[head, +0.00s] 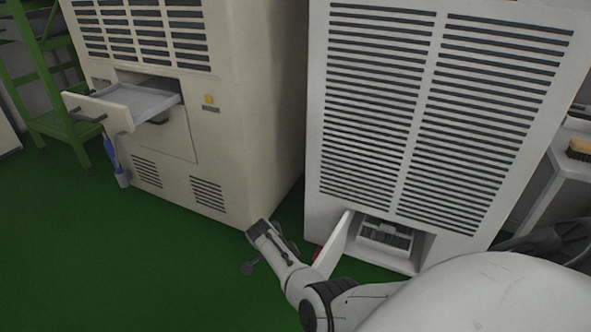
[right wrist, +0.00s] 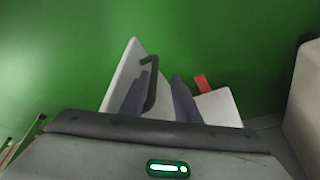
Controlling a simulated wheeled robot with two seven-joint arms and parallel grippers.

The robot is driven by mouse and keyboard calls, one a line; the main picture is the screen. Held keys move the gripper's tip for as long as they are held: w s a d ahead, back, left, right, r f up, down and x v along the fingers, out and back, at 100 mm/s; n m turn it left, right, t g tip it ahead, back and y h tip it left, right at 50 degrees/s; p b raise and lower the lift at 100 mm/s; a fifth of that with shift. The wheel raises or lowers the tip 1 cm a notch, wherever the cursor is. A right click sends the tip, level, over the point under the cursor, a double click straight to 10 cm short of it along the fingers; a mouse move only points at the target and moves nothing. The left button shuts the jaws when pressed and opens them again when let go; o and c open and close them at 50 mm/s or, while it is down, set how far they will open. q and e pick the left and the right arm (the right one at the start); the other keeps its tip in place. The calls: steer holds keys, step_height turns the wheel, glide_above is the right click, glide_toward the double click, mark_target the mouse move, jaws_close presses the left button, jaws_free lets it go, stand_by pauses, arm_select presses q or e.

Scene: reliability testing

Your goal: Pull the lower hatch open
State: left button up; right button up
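The lower hatch (head: 334,246) is a white door at the bottom of the right-hand cabinet. It stands swung outward, and the opening behind it shows. In the right wrist view the white panel (right wrist: 122,78) carries a dark curved handle (right wrist: 151,84). My right gripper (head: 266,246) is left of the hatch in the head view. In the right wrist view its two fingers (right wrist: 160,80) are apart, with the handle close by the left finger. I cannot tell whether they touch. My left gripper is not in view.
The opening (head: 388,238) holds dark slotted parts. A beige cabinet (head: 240,120) with a pulled-out drawer (head: 105,108) stands at left. Behind it is a green ladder (head: 45,75). A brush (head: 580,149) lies on a side bench at right. Green floor (head: 110,250) is clear at front left.

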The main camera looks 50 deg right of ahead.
steer(key=shift+w+r, duration=0.1)
